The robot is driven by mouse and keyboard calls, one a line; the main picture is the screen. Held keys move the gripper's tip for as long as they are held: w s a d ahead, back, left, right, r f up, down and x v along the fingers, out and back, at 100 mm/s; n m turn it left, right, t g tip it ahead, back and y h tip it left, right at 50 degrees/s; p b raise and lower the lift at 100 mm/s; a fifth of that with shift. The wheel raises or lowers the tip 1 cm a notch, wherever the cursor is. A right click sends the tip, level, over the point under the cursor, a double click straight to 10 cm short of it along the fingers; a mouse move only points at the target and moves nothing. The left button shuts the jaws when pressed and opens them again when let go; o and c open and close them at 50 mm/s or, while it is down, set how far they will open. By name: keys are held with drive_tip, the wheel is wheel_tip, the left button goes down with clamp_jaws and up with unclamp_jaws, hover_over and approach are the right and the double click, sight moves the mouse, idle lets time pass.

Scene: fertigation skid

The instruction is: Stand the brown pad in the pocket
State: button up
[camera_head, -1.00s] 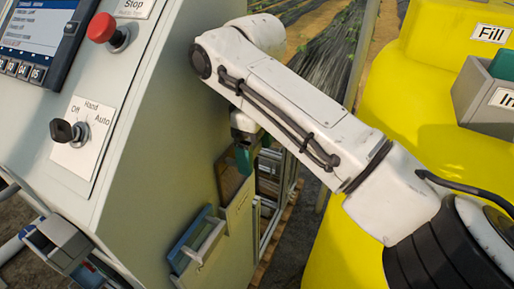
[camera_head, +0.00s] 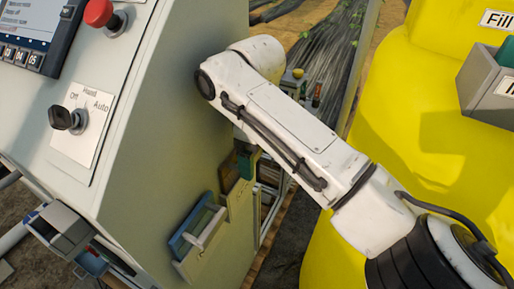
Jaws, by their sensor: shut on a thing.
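My gripper (camera_head: 244,164), with green fingers, is beside the side wall of the grey cabinet, partly hidden under my white arm. It is shut on the brown pad (camera_head: 229,178), which shows left of the fingers, upright and close to the wall. The pad's lower edge meets the top of a beige pocket (camera_head: 241,201) on that wall. The pocket's front hides whatever is below, so I cannot tell how deep the pad sits.
A second pocket (camera_head: 205,246) with a blue pad (camera_head: 187,232) is to the left, nearer me. A yellow tank (camera_head: 400,150) stands on the right, with a grey bin (camera_head: 490,85).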

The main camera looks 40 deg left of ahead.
drive_tip(key=shift+s+a+f, duration=0.3)
drive_tip(key=shift+s+a, duration=0.05)
drive_tip(key=shift+a, duration=0.05)
drive_tip(key=o, duration=1.4)
drive_tip(key=shift+o, duration=0.2)
drive_tip(key=shift+w+r, duration=0.1)
drive_tip(key=shift+r, duration=0.15)
wheel_tip(320, 180, up, 10)
drive_tip(key=shift+r, duration=0.2)
drive_tip(key=shift+d, duration=0.1)
